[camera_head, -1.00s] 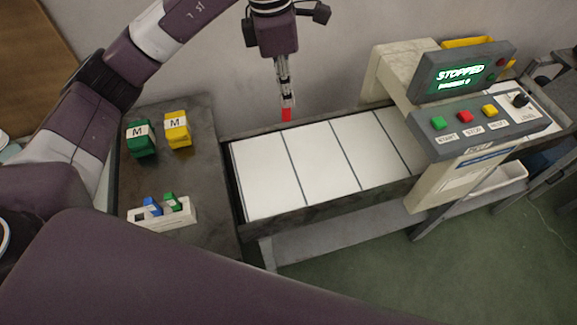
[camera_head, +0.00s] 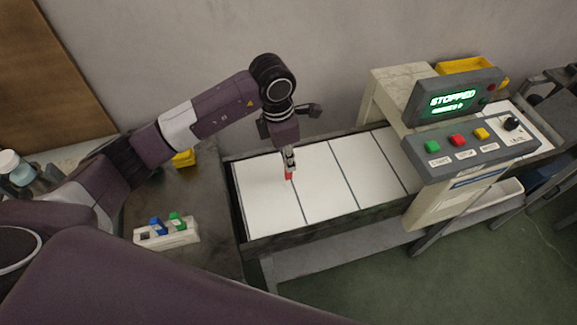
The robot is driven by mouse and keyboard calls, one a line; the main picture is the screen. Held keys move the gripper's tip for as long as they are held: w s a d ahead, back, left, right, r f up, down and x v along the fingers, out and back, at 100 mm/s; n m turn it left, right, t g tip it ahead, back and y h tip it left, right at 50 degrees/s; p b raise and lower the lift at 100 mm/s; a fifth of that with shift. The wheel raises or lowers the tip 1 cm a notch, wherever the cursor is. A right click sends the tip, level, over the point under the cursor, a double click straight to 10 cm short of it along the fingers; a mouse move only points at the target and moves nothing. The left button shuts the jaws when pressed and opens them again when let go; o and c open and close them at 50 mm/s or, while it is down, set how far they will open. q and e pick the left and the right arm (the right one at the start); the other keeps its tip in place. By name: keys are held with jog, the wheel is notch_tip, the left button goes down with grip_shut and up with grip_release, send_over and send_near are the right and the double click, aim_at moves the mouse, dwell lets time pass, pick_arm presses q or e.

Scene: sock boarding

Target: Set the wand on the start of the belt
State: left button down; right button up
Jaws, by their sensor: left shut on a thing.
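My left gripper (camera_head: 289,163) points down over the near-left part of the belt (camera_head: 260,205), the end away from the machine. It is shut on a small red wand (camera_head: 289,174), of which only the lower end shows below the fingers. The wand is upright, over the first white panel close to the first dark seam. I cannot tell whether its tip touches the belt. My right gripper is not in view.
A white rack (camera_head: 182,236) with a blue and a green piece stands on the dark side table. A yellow block (camera_head: 183,158) is partly hidden behind my left arm. The control panel (camera_head: 470,140) stands at right; its display (camera_head: 453,101) reads STOPPED. The belt panels are otherwise clear.

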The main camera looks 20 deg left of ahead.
aim_at(288, 178)
pick_arm(q)
notch_tip(288, 178, down, 4)
jog(key=shift+s+f+p, duration=0.1)
jog(key=shift+p, duration=0.4)
jog(key=shift+f, duration=0.2)
jog(key=c, duration=2)
grip_release()
jog(key=shift+r, duration=0.1)
